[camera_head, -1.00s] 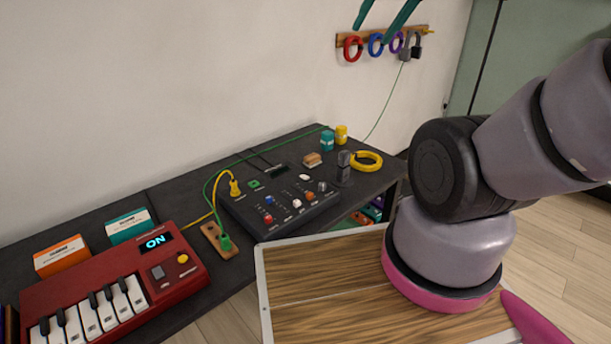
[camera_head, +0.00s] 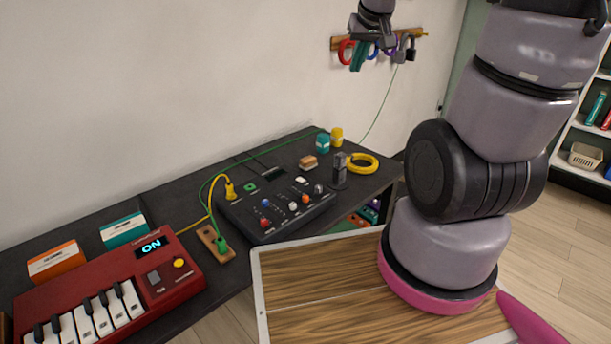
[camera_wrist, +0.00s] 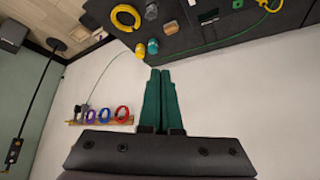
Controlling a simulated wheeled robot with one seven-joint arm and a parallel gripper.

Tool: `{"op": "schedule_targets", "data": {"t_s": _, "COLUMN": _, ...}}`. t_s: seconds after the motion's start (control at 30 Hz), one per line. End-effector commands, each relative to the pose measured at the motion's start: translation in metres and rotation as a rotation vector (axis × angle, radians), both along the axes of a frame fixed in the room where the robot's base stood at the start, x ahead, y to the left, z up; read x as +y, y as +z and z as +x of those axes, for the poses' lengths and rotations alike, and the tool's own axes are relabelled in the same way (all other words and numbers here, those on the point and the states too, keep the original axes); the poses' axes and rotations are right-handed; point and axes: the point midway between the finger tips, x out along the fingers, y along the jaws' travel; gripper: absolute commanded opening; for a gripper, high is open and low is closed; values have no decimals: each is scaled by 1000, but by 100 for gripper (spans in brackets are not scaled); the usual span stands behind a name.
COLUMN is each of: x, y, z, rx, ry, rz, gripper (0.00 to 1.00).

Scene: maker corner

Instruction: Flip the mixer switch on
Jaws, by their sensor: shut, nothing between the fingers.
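The black mixer (camera_head: 290,227) lies on the dark bench, with red, blue, orange, white and grey knobs on its top. A small white control (camera_head: 300,181) shows near its far right edge; I cannot tell whether this is the switch or how it is set. My gripper (camera_head: 358,57) is high above the bench, near the wall and well apart from the mixer. Its teal fingers are together and empty, as the wrist view (camera_wrist: 160,92) also shows. Dark equipment shows at the top of the wrist view, cut off by the edge.
A red keyboard (camera_head: 192,289) with a lit ON display stands left of the mixer. A grey upright object (camera_head: 339,172), yellow ring (camera_head: 373,169) and teal and yellow jars stand to its right. Green and yellow cables run around it. A rack (camera_head: 422,35) holds rings and padlocks.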

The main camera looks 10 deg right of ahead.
Motion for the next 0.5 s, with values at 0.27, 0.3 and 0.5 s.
{"op": "schedule_targets", "data": {"t_s": 0.27, "x": -1, "y": -82, "z": 61, "rx": 9, "ry": 170, "rz": -89, "gripper": 0}}
{"op": "schedule_targets", "data": {"t_s": 0.3, "x": 1, "y": -94, "z": 68, "rx": 9, "ry": 199, "rz": -95, "gripper": 0}}
{"op": "schedule_targets", "data": {"t_s": 0.5, "x": 14, "y": -161, "z": 94, "rx": 0, "ry": 340, "rz": -101, "gripper": 0}}
